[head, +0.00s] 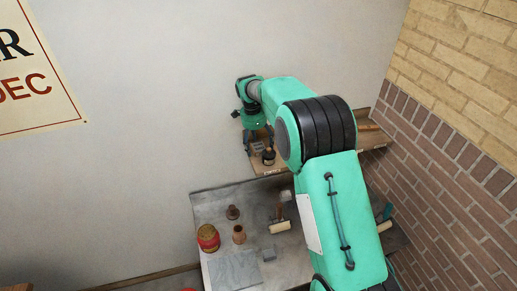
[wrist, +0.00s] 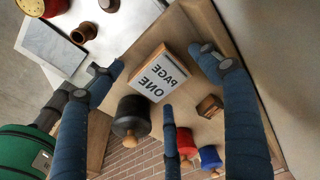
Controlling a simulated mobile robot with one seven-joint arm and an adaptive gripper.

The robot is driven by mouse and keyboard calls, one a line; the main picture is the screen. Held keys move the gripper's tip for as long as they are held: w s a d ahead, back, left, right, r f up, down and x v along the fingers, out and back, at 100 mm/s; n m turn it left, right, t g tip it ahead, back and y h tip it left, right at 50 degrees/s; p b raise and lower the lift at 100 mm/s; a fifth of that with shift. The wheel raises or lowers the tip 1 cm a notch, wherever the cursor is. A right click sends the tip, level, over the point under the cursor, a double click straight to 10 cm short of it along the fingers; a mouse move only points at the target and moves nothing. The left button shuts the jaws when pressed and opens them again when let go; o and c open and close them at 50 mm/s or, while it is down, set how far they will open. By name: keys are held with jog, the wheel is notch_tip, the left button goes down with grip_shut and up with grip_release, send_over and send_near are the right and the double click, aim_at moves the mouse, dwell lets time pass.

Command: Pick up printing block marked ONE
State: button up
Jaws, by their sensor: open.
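The printing block marked ONE (wrist: 160,78) shows in the wrist view as a white-faced block with a wooden edge. Its dark letters read PAGE ONE, upside down in this view. It lies on a wooden shelf (wrist: 112,122). My gripper (wrist: 160,62) has blue ribbed fingers spread open, one to the left of the block, one to the right and a third near its lower edge. No finger clearly touches it, and nothing is held. In the head view my gripper (head: 258,136) is over the shelf against the wall; the block is too small there to make out surely.
A black cylinder with a wooden knob (wrist: 131,117) stands close beside the block. A small brown wooden piece (wrist: 209,106), a red-topped item (wrist: 186,142) and a blue one (wrist: 210,157) are near. The lower table (head: 205,200) holds a red-yellow pot (head: 208,238) and a grey slab (head: 234,271).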

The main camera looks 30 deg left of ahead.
aim_at(259, 148)
jog(key=c, duration=1.3)
jog(key=shift+c, duration=0.2)
jog(key=shift+s+r, duration=0.1)
jog(key=shift+r, duration=0.05)
jog(key=shift+d+r+b, duration=0.1)
jog(key=shift+r+b, duration=0.05)
jog(key=shift+b, duration=0.2)
notch_tip(259, 148, up, 11)
jog(key=b, duration=0.2)
jog(key=shift+s+d, duration=0.2)
jog(key=shift+s, duration=0.05)
jog(key=s+d+b, duration=0.2)
jog(key=s+d, duration=0.4)
jog(key=s+d+b, duration=0.2)
jog(key=s+d, duration=0.5)
jog(key=shift+s+d, duration=0.2)
jog(key=shift+d, duration=0.05)
